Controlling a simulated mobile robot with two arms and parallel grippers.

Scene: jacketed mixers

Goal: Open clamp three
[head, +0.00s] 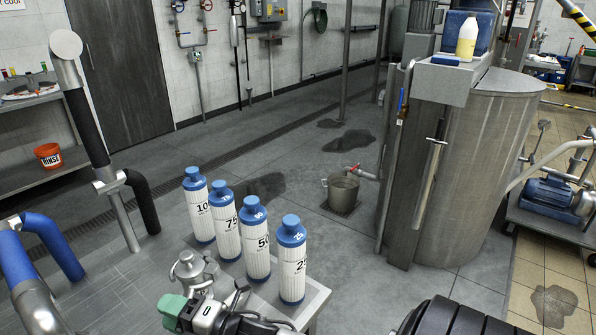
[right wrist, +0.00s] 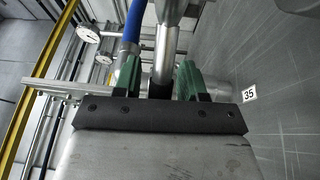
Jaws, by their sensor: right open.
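My right gripper (head: 172,309) is at the bottom of the head view, at the left end of the grey table, its green fingers pointing left. In the right wrist view its two green fingers (right wrist: 157,75) stand apart. A steel pipe (right wrist: 167,42) with a dark section lies in line with the gap; I cannot tell whether it is between the fingers or beyond them. A metal clamp (head: 109,182) joins black-covered pipes at the left, apart from the gripper. A steel fitting (head: 190,266) stands just behind the gripper. No number three is readable on any clamp. My left gripper is not in view.
Several blue-capped white cylinders (head: 258,245) stand on the table (head: 318,296) close right of the gripper. Blue-covered pipes (head: 45,240) rise at the left. A large steel tank (head: 478,165) and a bucket (head: 342,193) stand farther back. The grey floor between is mostly clear.

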